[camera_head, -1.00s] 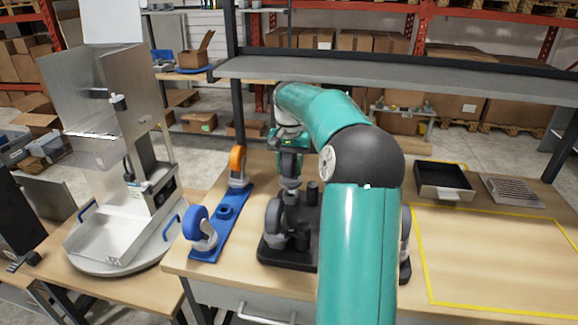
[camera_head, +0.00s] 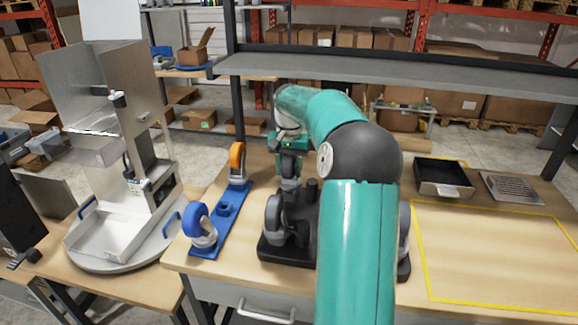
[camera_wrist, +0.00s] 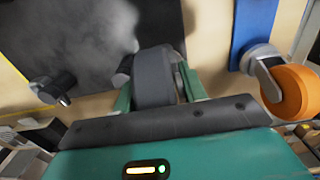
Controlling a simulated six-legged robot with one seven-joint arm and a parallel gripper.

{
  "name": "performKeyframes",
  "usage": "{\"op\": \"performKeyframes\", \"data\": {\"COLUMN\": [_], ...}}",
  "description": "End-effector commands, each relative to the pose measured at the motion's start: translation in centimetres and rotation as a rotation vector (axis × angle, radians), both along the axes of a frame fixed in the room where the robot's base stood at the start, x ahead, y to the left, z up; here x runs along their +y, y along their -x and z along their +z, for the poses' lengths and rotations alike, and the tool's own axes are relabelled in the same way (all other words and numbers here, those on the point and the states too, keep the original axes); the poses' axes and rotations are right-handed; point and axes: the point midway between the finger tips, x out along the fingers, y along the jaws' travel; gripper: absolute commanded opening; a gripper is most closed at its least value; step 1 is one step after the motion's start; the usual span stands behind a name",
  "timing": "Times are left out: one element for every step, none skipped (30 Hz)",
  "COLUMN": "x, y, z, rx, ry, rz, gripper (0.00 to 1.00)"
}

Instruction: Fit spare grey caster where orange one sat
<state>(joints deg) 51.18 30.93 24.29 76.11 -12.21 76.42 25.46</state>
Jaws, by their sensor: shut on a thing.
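My gripper (camera_wrist: 157,92) is shut on a grey caster (camera_wrist: 153,72), its dark wheel between the two green fingers in the wrist view. In the head view my gripper (camera_head: 290,146) is over the back left part of a black base (camera_head: 272,248), with the held caster below it. I cannot tell whether that caster touches the base. Another grey caster (camera_head: 273,218) stands at the base's front left. The orange caster (camera_head: 237,158) stands on the far end of a blue plate (camera_head: 213,228), left of the base; it also shows in the wrist view (camera_wrist: 291,92).
A blue caster (camera_head: 199,226) stands on the blue plate's near end. A steel dispenser (camera_head: 118,150) stands at left. A black tray (camera_head: 443,182) and a grille (camera_head: 511,189) lie at back right. The yellow-outlined table area (camera_head: 490,255) is clear. A grey shelf (camera_head: 390,72) crosses above.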

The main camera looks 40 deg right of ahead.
Motion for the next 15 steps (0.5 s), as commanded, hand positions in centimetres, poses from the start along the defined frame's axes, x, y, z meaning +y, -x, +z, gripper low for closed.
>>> {"op": "performKeyframes", "data": {"x": [0.0, 0.0, 0.0, 0.0, 0.0, 0.0, 0.0, 0.0, 0.0, 0.0, 0.0, 0.0, 0.0, 0.0, 0.0], "y": [0.0, 0.0, 0.0, 0.0, 0.0, 0.0, 0.0, 0.0, 0.0, 0.0, 0.0, 0.0, 0.0, 0.0, 0.0], "z": [-0.1, -0.1, -0.2, -0.3, -0.4, -0.5, -0.5, -0.6, -0.7, -0.8, -0.8, -0.9, -1.0, -1.0, -1.1], "rx": [0.0, 0.0, 0.0, 0.0, -0.001, -0.001, -0.001, -0.001, -0.001, -0.001, -0.001, -0.001, -0.001, -0.001, -0.001], "ry": [0.0, 0.0, 0.0, 0.0, 0.001, 0.001, 0.001, 0.001, 0.0, 0.0, 0.0, 0.0, 0.0, 0.0, 0.0], "rz": [0.0, 0.0, 0.0, 0.0, 0.0, 0.0, 0.0, 0.0, 0.0, 0.0, 0.0, 0.0, 0.0, 0.001, 0.001], "gripper": [0.08, 0.08, 0.08, 0.08, 0.08, 0.08, 0.08, 0.08, 0.08, 0.08, 0.08, 0.08, 0.08, 0.08, 0.08]}}
